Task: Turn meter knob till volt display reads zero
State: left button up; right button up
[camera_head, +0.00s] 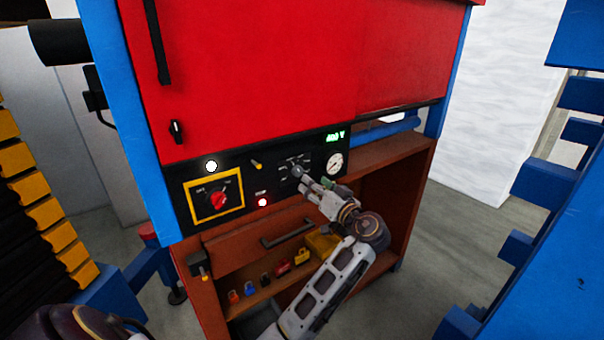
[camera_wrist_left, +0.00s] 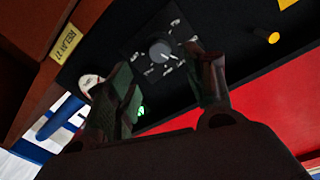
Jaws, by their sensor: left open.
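The meter knob (camera_wrist_left: 160,52) is a round grey knob on a dark dial plate with white markings, seen between my fingers in the left wrist view. The volt display (camera_head: 335,136) glows green with digits ending in V; it looks like a reading in the hundreds, but the digits are too blurred to be sure. My left gripper (camera_head: 308,181) is at the panel in front of the dial, with its fingers (camera_wrist_left: 168,68) spread apart on both sides of the knob. I cannot tell whether they touch it. My right gripper is not in view.
Several coloured padlocks (camera_head: 283,267) stand on the shelf below. Blue structures (camera_head: 560,230) stand at right.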

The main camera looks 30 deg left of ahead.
aim_at(299, 172)
pick_arm(q)
jog(key=shift+p+x, duration=0.95)
jog(key=shift+x, duration=3.1)
jog(key=shift+c, duration=0.2)
jog(key=c, duration=1)
